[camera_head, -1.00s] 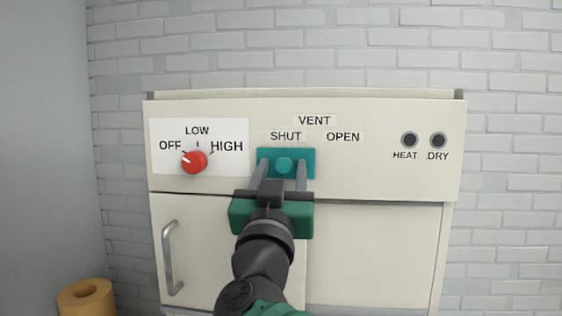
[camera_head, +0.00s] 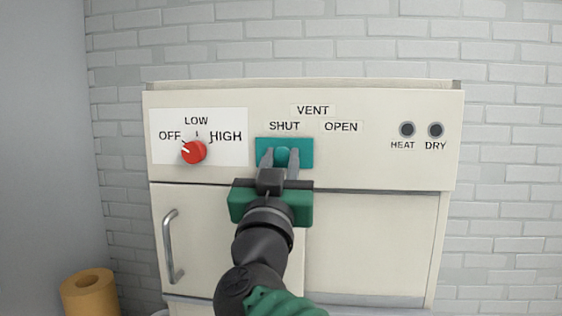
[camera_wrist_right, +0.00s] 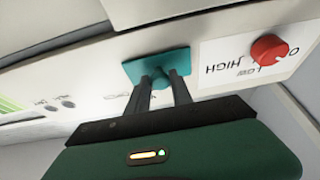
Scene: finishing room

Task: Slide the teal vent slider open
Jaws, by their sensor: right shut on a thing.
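The teal vent slider (camera_head: 305,148) is a rectangular plate with a round knob on the cream cabinet panel. It sits below the SHUT label (camera_head: 284,126), left of the OPEN label (camera_head: 341,127). My right gripper (camera_head: 281,157) is shut on the slider's knob, one finger on each side. The slider also shows in the right wrist view (camera_wrist_right: 146,66), with the fingers of my right gripper (camera_wrist_right: 158,80) closed around the knob. My left gripper is not in view.
A red dial (camera_head: 194,152) sits left of the slider and points toward OFF. Two dark round lamps, HEAT (camera_head: 407,130) and DRY (camera_head: 436,130), are at the right. A cabinet door handle (camera_head: 171,247) is below the dial. An orange roll (camera_head: 90,292) stands at lower left.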

